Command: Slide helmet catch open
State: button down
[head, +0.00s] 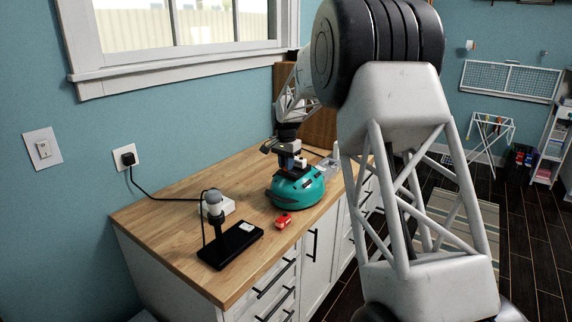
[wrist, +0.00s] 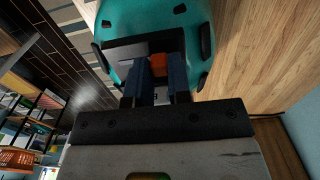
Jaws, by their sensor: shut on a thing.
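The teal helmet (head: 297,194) sits on the wooden counter, near its front edge. In the wrist view the helmet (wrist: 155,18) fills the top and carries a dark panel (wrist: 112,55). A small orange catch (wrist: 163,66) shows at this panel, between my fingertips. My gripper (head: 290,164) is over the helmet in the head view. In the wrist view my gripper (wrist: 160,70) has its two dark blue fingers shut on the orange catch. The fingers hide part of the catch, so how far it has slid cannot be told.
On the wooden counter (head: 165,215), a small red object (head: 284,220) lies close to the helmet. A clear container (head: 328,168) is behind right.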

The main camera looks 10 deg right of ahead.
aim_at(294, 173)
jog(key=shift+s+d, duration=1.3)
dwell(1.5)
jog(key=c, duration=1.2)
grip_release()
jog(key=shift+c, duration=0.2)
jog(key=shift+r, duration=0.15)
jog(key=shift+r, duration=2.85)
